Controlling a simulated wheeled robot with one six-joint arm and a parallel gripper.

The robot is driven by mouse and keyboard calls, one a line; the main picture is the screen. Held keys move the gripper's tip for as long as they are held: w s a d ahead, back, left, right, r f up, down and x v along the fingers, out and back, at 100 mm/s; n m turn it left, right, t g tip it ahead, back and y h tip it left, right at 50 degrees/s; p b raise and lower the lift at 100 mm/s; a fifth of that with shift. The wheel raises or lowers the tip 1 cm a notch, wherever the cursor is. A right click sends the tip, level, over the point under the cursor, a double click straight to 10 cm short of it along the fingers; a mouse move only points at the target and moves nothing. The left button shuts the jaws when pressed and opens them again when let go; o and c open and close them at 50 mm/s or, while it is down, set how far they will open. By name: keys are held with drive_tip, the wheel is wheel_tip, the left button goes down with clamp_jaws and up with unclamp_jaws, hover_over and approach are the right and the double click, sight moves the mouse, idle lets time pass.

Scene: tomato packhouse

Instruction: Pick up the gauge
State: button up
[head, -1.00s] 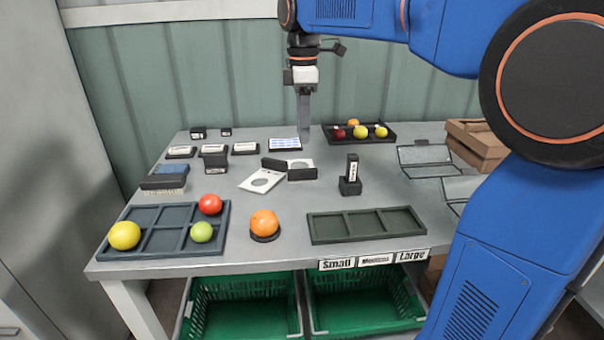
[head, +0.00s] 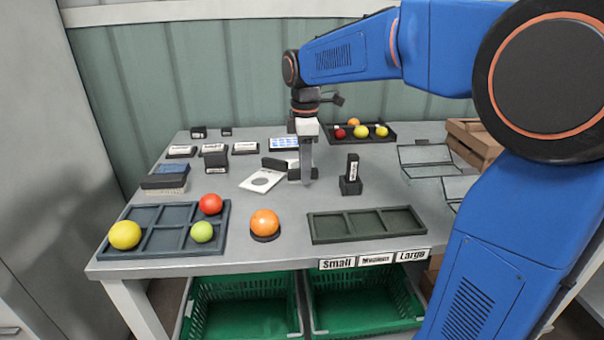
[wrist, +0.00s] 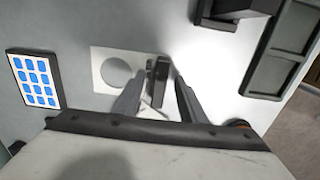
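The gauge looks to be a white plate with a grey round mark and a dark upright block at one end. In the wrist view the plate (wrist: 115,72) lies flat and its block (wrist: 158,76) stands between my fingertips. In the head view the block (head: 293,174) is partly hidden behind my gripper (head: 307,180). My gripper is open, its fingers pointing down on either side of the block (wrist: 157,88), with gaps visible. I cannot tell whether the fingertips are level with it.
A dark block stand (head: 350,186) is on the right, with an empty tray (head: 329,241) in front. A blue-patterned panel (head: 284,143) lies behind.

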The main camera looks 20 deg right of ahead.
drive_tip(key=shift+f, duration=0.2)
clamp_jaws()
drive_tip(key=shift+r, duration=0.1)
